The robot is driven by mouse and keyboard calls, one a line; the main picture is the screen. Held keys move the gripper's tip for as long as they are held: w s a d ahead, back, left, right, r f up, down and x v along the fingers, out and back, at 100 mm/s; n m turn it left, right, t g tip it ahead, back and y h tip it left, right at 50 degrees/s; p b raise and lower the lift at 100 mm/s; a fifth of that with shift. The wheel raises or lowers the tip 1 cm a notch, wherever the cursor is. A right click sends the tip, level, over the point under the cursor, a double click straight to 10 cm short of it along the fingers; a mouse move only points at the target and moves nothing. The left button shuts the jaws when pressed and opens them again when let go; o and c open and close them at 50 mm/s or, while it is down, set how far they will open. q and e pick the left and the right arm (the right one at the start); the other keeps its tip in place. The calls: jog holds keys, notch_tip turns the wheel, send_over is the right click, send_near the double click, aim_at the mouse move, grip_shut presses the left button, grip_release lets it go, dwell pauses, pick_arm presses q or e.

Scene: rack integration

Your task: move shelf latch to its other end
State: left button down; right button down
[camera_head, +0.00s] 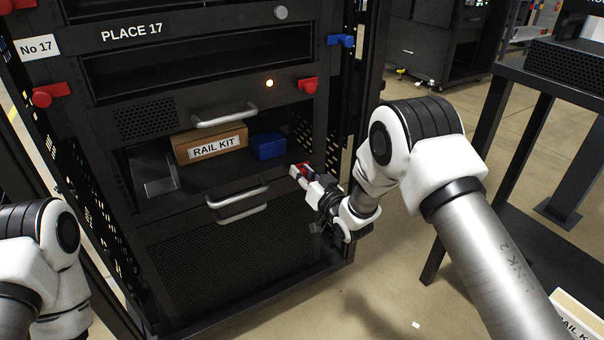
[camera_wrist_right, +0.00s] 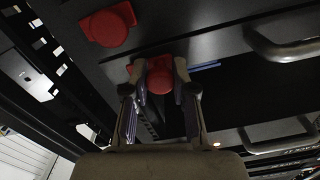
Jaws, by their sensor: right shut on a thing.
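My right gripper (camera_head: 303,172) is at the right front edge of the rack's open shelf. It is shut on a small red latch (camera_head: 299,168), mostly hidden by the fingers in the head view. In the right wrist view the two fingers (camera_wrist_right: 160,85) close around the rounded red latch (camera_wrist_right: 160,76). The shelf (camera_head: 208,178) holds a cardboard box marked RAIL KIT (camera_head: 210,145) and a blue box (camera_head: 268,146). My left arm shows at the lower left, but its gripper is out of view.
Other red latches sit on the rack at the right post (camera_head: 308,86) and left post (camera_head: 50,94); a blue one (camera_head: 341,40) is higher. Drawer handles (camera_head: 238,201) project left of my right gripper. A dark table (camera_head: 510,85) stands at the right; open floor lies between.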

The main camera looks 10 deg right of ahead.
jog(key=shift+w+d, duration=0.2)
jog(key=shift+d, duration=0.4)
jog(key=shift+w+d, duration=0.2)
jog(key=shift+d, duration=0.35)
jog(key=shift+r, duration=0.1)
jog(key=c, duration=0.9)
grip_release()
jog(key=shift+c, duration=0.2)
jog(key=shift+d, duration=0.15)
jog(key=shift+s, duration=0.1)
jog(key=v, duration=1.1)
jog(key=shift+s, duration=0.4)
